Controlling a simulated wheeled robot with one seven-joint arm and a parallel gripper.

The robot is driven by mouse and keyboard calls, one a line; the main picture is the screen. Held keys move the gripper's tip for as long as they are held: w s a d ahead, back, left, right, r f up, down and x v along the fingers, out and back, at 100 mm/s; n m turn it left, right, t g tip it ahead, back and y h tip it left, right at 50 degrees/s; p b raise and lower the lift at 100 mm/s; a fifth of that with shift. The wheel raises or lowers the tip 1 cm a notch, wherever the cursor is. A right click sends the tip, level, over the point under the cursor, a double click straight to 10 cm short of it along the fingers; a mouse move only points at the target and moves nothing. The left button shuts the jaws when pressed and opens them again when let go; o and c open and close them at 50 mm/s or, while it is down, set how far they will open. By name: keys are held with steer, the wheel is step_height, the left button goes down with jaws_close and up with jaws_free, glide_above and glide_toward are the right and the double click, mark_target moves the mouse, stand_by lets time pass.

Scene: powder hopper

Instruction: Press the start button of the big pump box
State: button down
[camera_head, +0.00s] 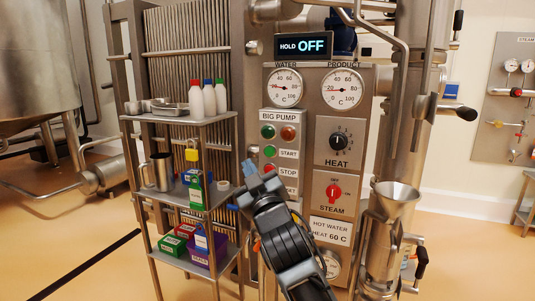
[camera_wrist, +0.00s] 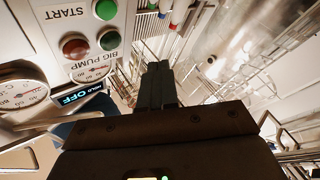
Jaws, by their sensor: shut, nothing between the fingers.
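The big pump box (camera_head: 283,122) is a light panel with a green and a red lamp at its top. Its green start button (camera_head: 270,151) sits left of the START label, above the red stop button (camera_head: 269,169). My gripper (camera_head: 249,167) is shut and empty, in front of the panel, below and left of the start button. In the wrist view the box appears upside down, with the start button (camera_wrist: 105,9) at the top. My gripper's fingers (camera_wrist: 158,68) are together there, to the right of the box. The stop button is outside the wrist view.
A shelf rack (camera_head: 198,118) with bottles, a mug and padlocks stands close left of my gripper. The HEAT knob (camera_head: 338,141) and red STEAM knob (camera_head: 334,192) are right of the box. A steel funnel (camera_head: 395,201) stands further right. The display (camera_head: 303,45) reads HOLD OFF.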

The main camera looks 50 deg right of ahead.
mark_target(270, 152)
steer(key=shift+w+d+p, duration=0.5)
steer(key=shift+d+p, duration=0.85)
steer(key=shift+d, duration=0.05)
steer(key=shift+w+d+p, duration=0.5)
steer(key=shift+d+p, duration=0.8)
steer(key=shift+d, duration=0.05)
steer(key=shift+w+d+p, duration=0.5)
steer(key=shift+d+p, duration=0.85)
steer(key=shift+d, duration=0.05)
steer(key=shift+d+r, duration=0.1)
steer(key=shift+w+d+p, duration=0.1)
steer(key=shift+d+p, duration=0.05)
steer(key=shift+p, duration=0.25)
steer(key=shift+d, duration=0.15)
